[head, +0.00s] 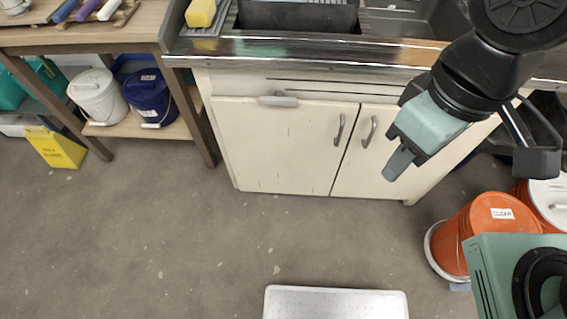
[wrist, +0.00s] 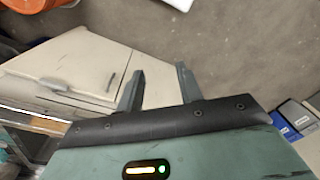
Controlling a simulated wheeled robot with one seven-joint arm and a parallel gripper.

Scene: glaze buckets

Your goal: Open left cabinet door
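The cream cabinet under the sink has two doors. The left door (head: 275,145) looks closed, with a vertical metal handle (head: 339,130) near its right edge. The right door (head: 372,160) also looks closed, with its handle (head: 370,132) near its left edge. My gripper (head: 397,160) is in front of the right door, to the right of both handles, and covers part of that door. In the wrist view my gripper (wrist: 160,78) shows two fingers apart with nothing between them. Part of the cabinet (wrist: 80,60) shows to their left; which door is unclear.
A light grey bar (head: 278,101) sits at the left door's top edge. An orange bucket (head: 490,225) stands at right. White (head: 97,95) and blue (head: 148,95) buckets sit on a low shelf at left. A white platform (head: 335,303) lies in front; floor between is clear.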

